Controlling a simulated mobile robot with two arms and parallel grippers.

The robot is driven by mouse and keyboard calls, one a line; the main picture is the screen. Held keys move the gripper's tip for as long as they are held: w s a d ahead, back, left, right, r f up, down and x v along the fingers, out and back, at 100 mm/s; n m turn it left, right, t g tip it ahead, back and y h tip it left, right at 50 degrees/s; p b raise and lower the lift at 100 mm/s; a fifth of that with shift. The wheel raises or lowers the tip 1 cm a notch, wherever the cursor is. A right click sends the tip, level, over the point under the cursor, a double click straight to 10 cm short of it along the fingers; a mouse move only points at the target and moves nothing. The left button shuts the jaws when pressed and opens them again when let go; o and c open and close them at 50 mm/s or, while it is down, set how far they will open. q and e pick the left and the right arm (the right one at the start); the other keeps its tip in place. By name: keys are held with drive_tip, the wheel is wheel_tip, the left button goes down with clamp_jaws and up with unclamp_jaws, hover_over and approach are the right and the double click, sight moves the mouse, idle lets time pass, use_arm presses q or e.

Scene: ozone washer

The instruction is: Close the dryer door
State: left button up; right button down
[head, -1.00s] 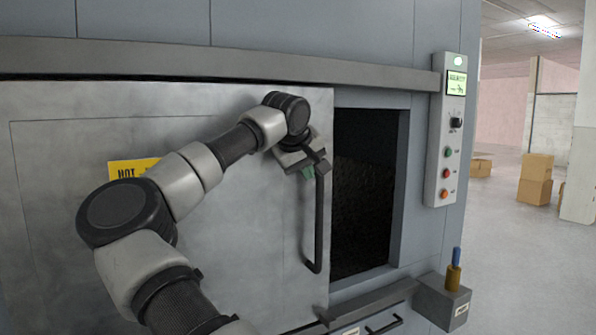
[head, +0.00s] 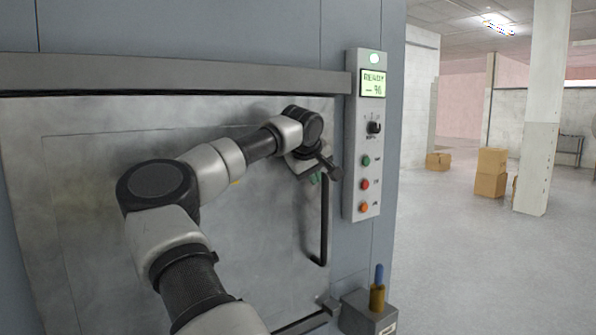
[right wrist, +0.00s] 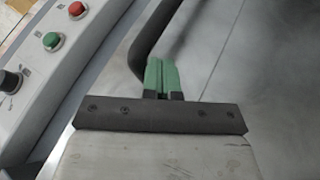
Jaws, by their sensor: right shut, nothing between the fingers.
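The dryer door (head: 90,230) is a broad grey metal sliding panel. In the head view it covers the opening, and no dark gap shows at its right edge. Its black bar handle (head: 324,225) stands upright near that edge. My right gripper (head: 315,178) is at the upper part of the handle, with its green fingers shut and empty. In the right wrist view the green fingertips (right wrist: 161,72) are together, right beside the dark handle (right wrist: 150,40); I cannot tell whether they touch it. My left gripper is not in view.
A control panel (head: 353,190) with a lit screen and coloured buttons stands just right of the door. A grey box (head: 360,315) with a blue-and-brown lever (head: 377,290) is below it. A rail (head: 170,75) runs above the door. Open floor with cardboard boxes (head: 490,173) lies right.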

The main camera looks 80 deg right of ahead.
drive_tip(key=shift+s+d+r+p, duration=0.2)
drive_tip(key=shift+s+d+p, duration=0.2)
drive_tip(key=shift+s+d, duration=0.55)
drive_tip(key=shift+a, duration=0.1)
